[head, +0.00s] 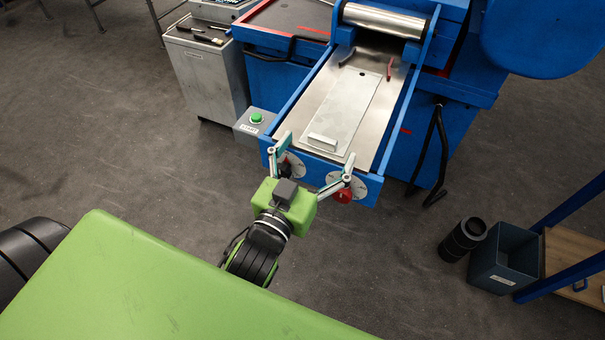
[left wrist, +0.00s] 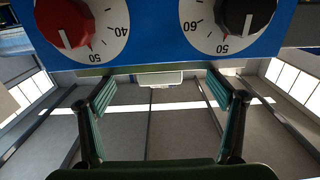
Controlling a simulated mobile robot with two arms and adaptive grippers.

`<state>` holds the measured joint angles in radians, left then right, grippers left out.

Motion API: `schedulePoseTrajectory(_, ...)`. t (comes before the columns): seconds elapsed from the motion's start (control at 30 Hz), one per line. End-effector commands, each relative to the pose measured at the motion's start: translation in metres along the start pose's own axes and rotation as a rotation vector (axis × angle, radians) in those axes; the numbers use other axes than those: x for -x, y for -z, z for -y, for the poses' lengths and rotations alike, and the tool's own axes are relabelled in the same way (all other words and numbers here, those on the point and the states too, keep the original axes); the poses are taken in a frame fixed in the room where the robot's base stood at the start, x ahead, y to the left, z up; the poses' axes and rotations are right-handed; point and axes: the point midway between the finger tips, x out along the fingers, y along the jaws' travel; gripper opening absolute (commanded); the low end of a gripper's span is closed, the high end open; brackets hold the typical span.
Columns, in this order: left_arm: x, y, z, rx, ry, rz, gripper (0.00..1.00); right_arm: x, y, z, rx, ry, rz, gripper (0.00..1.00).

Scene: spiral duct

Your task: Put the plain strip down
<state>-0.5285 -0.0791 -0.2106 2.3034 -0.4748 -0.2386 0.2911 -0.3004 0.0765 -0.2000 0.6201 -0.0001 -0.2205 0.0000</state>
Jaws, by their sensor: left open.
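The plain strip (head: 349,101) is a flat, pale metal plate with a small dark hole at its far end. It lies flat on the metal feed table (head: 291,126) of the blue machine. A raised pale bar (head: 323,142) is at its near end; a pale bar also shows between the fingers in the left wrist view (left wrist: 160,78). My left gripper (head: 319,147) is open and empty at the table's near edge, its fingers spread wide either side of the strip's near end. Whether the fingers touch anything is unclear. My right gripper is not in view.
Two dials, one with a red knob (head: 342,196), sit on the machine's front below my fingers. A green button box (head: 255,121) and grey cabinet (head: 208,72) stand left. A metal roller (head: 384,20) is behind. A dark bin (head: 504,259) stands lower right.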

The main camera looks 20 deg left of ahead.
Motion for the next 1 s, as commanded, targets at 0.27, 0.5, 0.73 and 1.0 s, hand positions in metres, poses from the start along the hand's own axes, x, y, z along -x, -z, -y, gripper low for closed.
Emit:
schedulePoseTrajectory(0.27, 0.051, -0.002, 0.000, 0.001, 0.001, -0.001, 0.86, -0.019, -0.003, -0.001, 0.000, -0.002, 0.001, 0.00)
schedulePoseTrajectory(0.5, 0.073, 0.001, 0.000, 0.000, 0.001, -0.005, 0.86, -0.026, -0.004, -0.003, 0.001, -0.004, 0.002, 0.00)
schedulePoseTrajectory(0.73, 0.078, 0.003, 0.001, -0.001, 0.001, -0.008, 0.86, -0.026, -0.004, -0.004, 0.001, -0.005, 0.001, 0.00)
schedulePoseTrajectory(1.0, 0.074, -0.026, -0.008, -0.003, -0.018, 0.039, 0.86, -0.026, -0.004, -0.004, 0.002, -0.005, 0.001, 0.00)
